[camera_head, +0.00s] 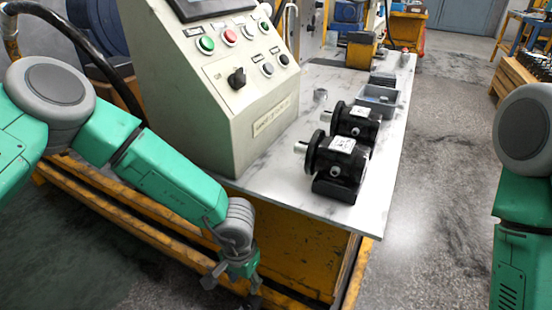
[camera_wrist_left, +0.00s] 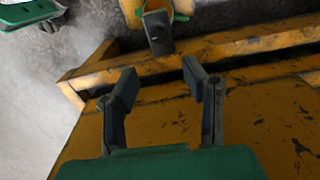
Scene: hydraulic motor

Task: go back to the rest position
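My left arm reaches down from the left in the head view, and my left gripper (camera_head: 250,298) hangs low at the bottom edge, in front of the yellow bench side. In the left wrist view the left gripper (camera_wrist_left: 160,82) has its two fingers apart with nothing between them, above worn yellow metal. My right arm shows at the right edge of the head view, and its gripper is out of frame. Two black hydraulic motors (camera_head: 338,163) stand on the marble-look tabletop (camera_head: 383,200), clear of the left gripper.
A control cabinet (camera_head: 225,105) with buttons and a knob stands on the bench left of the motors. A grey bin (camera_head: 378,98) sits farther back. A yellow frame (camera_head: 120,215) runs below the left arm. The floor (camera_head: 445,170) right of the bench is open.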

